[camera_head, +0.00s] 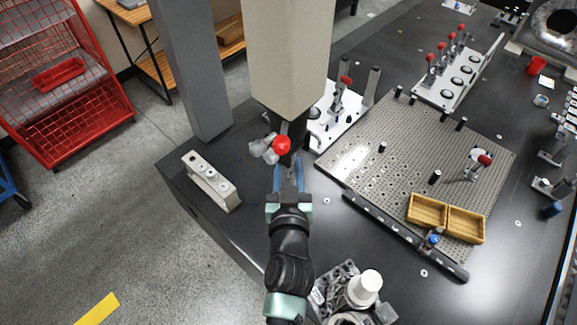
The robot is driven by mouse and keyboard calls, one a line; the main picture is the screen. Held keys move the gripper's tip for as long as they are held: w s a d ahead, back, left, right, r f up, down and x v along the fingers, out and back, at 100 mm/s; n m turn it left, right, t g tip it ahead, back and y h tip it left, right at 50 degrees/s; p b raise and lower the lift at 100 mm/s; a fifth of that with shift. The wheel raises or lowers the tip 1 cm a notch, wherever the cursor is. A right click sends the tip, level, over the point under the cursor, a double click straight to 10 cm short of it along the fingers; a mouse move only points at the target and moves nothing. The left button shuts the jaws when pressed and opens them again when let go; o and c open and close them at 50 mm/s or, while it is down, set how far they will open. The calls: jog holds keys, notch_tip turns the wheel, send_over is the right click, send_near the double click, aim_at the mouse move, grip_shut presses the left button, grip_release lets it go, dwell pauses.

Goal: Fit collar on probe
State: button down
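The beige quill (290,55) of the measuring machine comes down at the top centre. A dark probe head (296,132) shows under it, with a red round part (282,145) and a light grey jointed part (262,148) beside it. My gripper (288,170) points up the picture at the probe head, its blue fingers just below the red part. The fingers look a little apart, but whether they hold something is too small to tell. I cannot make out the collar for certain, and the probe's tip is hidden around the fingers.
A pale rack (222,192) with round sockets stands left of my gripper. A perforated plate (400,150) with pegs and a wooden tray (428,210) lies to the right. A grey column (192,70) rises at left. Bare dark table lies between rack and arm.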

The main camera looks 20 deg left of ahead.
jog(key=shift+f, duration=0.1)
jog(key=shift+c, duration=2.4)
grip_release()
jog(key=b+v, duration=0.3)
jog(key=v, duration=1)
jog(key=shift+b, duration=0.3)
